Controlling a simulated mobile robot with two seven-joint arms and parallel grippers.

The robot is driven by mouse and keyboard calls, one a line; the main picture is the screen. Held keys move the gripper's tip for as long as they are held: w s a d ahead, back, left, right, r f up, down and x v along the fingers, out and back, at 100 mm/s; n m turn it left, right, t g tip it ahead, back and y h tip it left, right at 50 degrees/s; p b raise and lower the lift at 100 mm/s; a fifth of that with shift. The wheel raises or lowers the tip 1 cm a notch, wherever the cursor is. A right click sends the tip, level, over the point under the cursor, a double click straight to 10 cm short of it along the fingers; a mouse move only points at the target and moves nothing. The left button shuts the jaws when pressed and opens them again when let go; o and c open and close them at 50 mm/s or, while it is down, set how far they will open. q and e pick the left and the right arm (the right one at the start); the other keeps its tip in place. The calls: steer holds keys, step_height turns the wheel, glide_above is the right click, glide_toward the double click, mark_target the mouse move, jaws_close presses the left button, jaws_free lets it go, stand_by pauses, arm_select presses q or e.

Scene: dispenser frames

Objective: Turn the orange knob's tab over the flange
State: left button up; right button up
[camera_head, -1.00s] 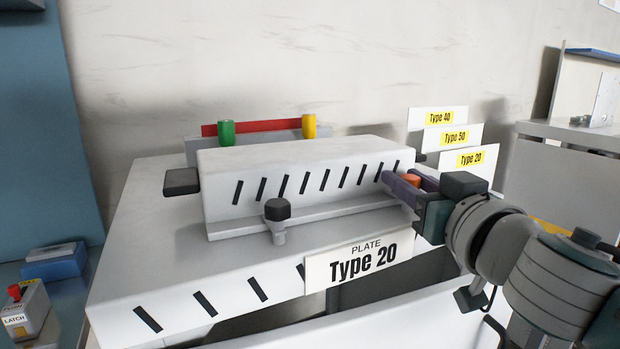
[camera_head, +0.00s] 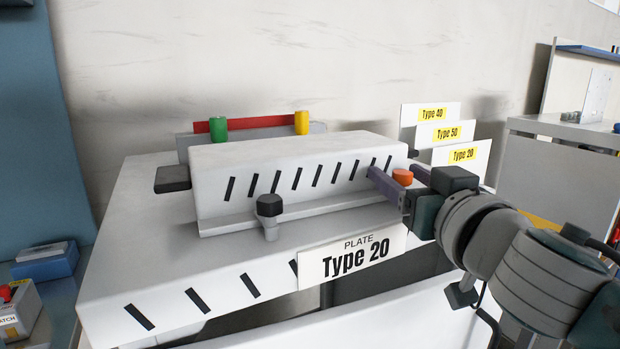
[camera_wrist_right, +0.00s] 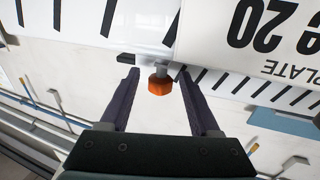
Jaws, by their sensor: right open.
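The orange knob (camera_head: 402,177) is at the right end of the white slotted block (camera_head: 300,175). In the right wrist view the orange knob (camera_wrist_right: 160,84) is between the two finger lines, near the tips, on a short light stem. My right gripper (camera_head: 396,182) is open around it, its purple fingers apart on both sides and not touching it in the wrist view. In the wrist view my right gripper (camera_wrist_right: 158,82) holds nothing. The tab and flange cannot be told apart clearly. My left gripper is not in view.
A dark knob (camera_head: 269,205) stands at the block's front ledge. A green post (camera_head: 218,129) and a yellow post (camera_head: 301,122) flank a red bar (camera_head: 260,123) behind. Type cards (camera_head: 461,157) stand at the right.

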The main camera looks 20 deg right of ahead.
steer(key=s+a+b, duration=0.2)
steer(key=s, duration=0.7)
steer(key=shift+s, duration=0.25)
